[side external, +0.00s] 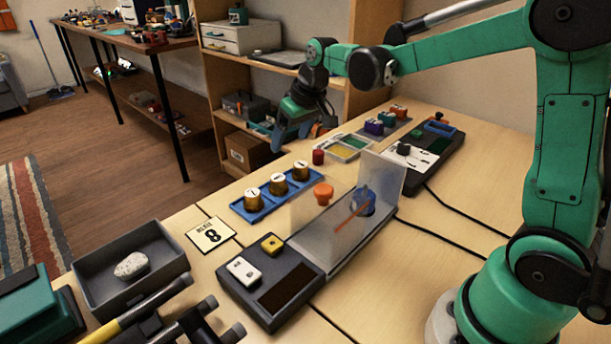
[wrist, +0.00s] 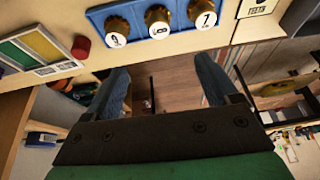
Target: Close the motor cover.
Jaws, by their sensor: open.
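The motor cover (side external: 320,218) is a clear, frosted panel piece on the long dark motor unit (side external: 283,285) in the side external view. Its panels stand upright, and one taller panel (side external: 388,176) rises at the far end. A blue motor (side external: 364,200) with an orange strip shows between the panels. I cannot tell exactly where the cover hinges. My gripper (side external: 290,138) is open and empty, above the table's far edge and well away from the cover. In the wrist view my gripper (wrist: 163,72) shows two spread fingers over the floor, and the cover is not seen.
A blue tray with several numbered knobs (side external: 277,186), a red cylinder (side external: 318,156) and an orange knob (side external: 323,192) lie near the unit. A green and yellow tray (side external: 348,146), a white-topped panel (side external: 420,157) and a grey bin (side external: 130,265) stand around.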

